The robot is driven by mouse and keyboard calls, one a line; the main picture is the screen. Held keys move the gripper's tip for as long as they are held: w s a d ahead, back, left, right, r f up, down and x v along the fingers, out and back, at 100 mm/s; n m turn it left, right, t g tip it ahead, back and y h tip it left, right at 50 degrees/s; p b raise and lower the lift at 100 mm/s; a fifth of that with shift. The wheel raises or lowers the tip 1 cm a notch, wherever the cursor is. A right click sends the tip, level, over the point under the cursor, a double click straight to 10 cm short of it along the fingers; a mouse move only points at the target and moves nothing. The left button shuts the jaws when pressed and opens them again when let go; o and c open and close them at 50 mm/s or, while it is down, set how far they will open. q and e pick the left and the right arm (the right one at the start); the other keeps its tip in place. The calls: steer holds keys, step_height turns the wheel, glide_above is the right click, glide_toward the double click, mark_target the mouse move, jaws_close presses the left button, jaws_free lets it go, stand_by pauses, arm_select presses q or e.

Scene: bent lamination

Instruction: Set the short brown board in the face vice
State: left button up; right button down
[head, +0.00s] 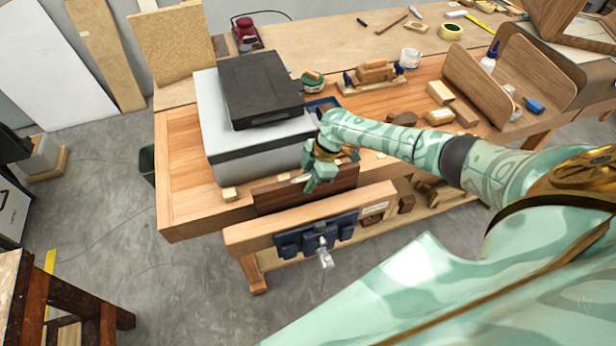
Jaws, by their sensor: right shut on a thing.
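The short brown board (275,198) is dark and stands on its long edge between the bench front and the wooden jaw of the face vice (240,234). Its lower part is hidden behind the jaw, so I cannot tell how deep it sits or whether the jaw touches it. The vice has a dark blue metal plate and a handle hanging in front. My right gripper (318,180) is shut on the board's top edge, right of its middle. My left gripper is not in view.
A grey case (215,105) with a black box (260,85) on top stands on the bench behind the board. A small wood block (230,194) lies by the bench edge. A plane (374,72) and a bent wooden form (478,78) lie farther right.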

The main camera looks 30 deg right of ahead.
steer(key=shift+f+b, duration=1.2)
steer(key=shift+f, duration=0.4)
stand_by(1.5)
steer(key=c, duration=0.8)
jaws_free()
steer(key=shift+o, duration=0.2)
steer(key=shift+r, duration=0.15)
step_height(320, 180, up, 8)
steer(key=p, duration=0.7)
